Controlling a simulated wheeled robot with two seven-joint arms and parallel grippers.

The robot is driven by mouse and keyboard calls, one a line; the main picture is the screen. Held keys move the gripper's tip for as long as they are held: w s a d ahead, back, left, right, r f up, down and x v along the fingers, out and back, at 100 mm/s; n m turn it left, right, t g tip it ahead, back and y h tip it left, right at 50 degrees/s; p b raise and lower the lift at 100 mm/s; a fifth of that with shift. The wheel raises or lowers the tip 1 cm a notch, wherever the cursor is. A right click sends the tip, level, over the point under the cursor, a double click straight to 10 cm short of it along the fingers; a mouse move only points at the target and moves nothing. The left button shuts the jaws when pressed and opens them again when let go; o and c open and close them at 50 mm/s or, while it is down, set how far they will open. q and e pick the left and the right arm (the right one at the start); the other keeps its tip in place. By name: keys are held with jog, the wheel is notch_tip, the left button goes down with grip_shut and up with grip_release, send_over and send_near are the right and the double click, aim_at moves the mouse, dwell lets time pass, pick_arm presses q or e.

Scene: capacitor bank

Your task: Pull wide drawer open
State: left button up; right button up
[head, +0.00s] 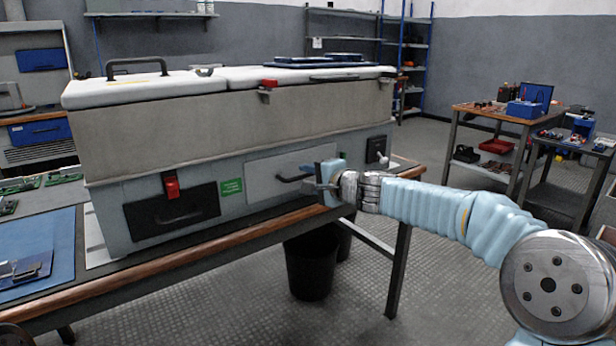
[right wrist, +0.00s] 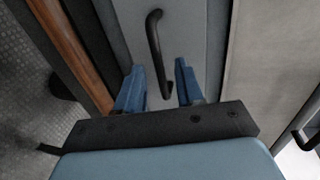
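The wide drawer has a light grey front (head: 262,178) in the lower part of the big grey cabinet, and it looks shut. Its black bar handle (head: 294,178) is partly hidden by my right gripper in the head view. My right gripper (head: 318,180) is at the right end of that handle. In the right wrist view, its two blue fingers (right wrist: 158,85) are apart, with the lower end of the handle (right wrist: 155,40) between them. I cannot tell whether they touch it.
A black panel (head: 150,214) with a red latch (head: 171,187) is left of the drawer. The cabinet (head: 220,135) stands on a wood-edged bench (head: 180,257). A dark bin (head: 311,268) is below. Side tables (head: 470,125) stand at right, with open floor between.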

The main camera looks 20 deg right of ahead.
jog(key=shift+w+a+f, duration=0.1)
jog(key=shift+w+a, duration=0.05)
jog(key=shift+w, duration=0.25)
jog(key=shift+c, duration=0.5)
grip_shut()
dwell(0.7)
